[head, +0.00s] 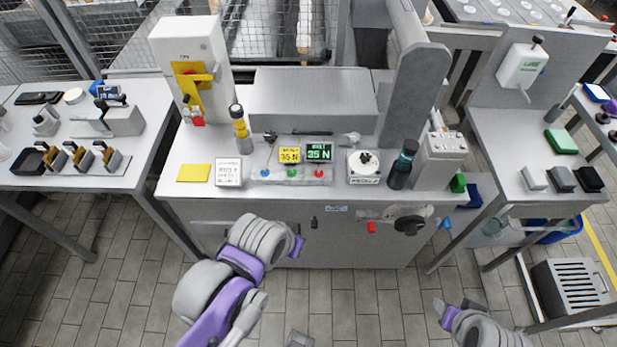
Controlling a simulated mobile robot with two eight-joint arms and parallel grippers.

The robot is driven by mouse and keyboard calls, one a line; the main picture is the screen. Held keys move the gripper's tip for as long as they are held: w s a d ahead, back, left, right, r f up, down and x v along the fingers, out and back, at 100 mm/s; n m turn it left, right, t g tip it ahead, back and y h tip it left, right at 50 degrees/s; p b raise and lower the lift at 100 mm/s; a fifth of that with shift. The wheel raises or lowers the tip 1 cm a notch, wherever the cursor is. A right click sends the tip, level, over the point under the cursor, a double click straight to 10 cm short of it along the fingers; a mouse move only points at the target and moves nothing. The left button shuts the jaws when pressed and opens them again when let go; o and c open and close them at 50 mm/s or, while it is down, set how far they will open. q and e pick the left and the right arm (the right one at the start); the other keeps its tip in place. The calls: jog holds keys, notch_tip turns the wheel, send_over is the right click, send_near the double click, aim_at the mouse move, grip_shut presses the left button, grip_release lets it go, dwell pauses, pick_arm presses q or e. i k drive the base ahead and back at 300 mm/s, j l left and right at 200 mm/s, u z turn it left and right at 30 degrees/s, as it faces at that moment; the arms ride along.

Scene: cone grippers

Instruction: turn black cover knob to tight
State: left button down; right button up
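A round black knob (409,225) sits on the front panel of the middle bench, right of centre, beside a grey plate. A smaller black knob (365,158) tops a white labelled dial unit on the bench top. I cannot tell for certain which is the cover knob, and any tight marking is too small to read. My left gripper (298,246) is in front of the bench panel, well left of the front knob and apart from it. My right gripper (440,308) is low at the bottom right, below the front knob. The finger openings of both are unclear.
A red tag (371,227) hangs left of the front knob and a blue piece (446,223) is right of it. The bench top (215,140) holds displays, buttons, bottles and a grey upright post (409,100).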

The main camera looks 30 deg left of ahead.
aim_at(270, 138)
jog(key=u, duration=1.25)
jog(key=i+j+u, duration=0.55)
jog(key=i+j, duration=0.25)
